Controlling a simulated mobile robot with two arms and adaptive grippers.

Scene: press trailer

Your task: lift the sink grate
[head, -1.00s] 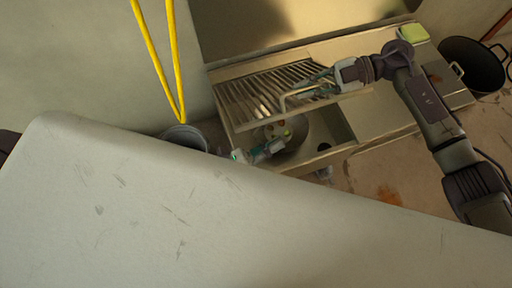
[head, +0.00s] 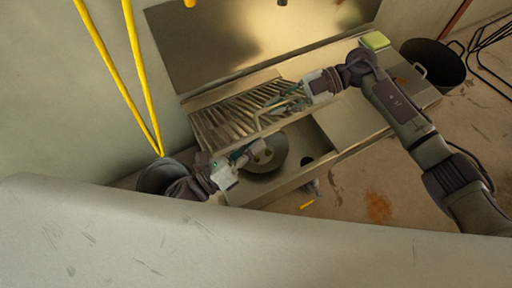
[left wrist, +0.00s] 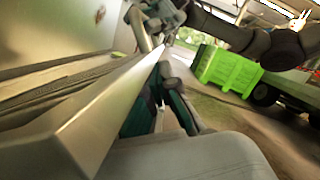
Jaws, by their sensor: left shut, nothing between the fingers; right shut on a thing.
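The slatted metal sink grate (head: 222,122) lies over the left part of the steel sink unit, by the back wall. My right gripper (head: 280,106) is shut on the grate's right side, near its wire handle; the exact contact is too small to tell. My left gripper (head: 258,148) is shut and empty, in front of the grate and over a round dark pan (head: 272,164) in the sink basin. In the left wrist view, my left gripper's fingers (left wrist: 165,98) are close beside a pale metal edge (left wrist: 85,125).
A yellow-green sponge (head: 375,40) lies on the counter's right end. A black pot (head: 432,63) stands to the right. A grey bucket (head: 155,177) with yellow poles is at the left. A green crate (left wrist: 226,70) shows in the left wrist view.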

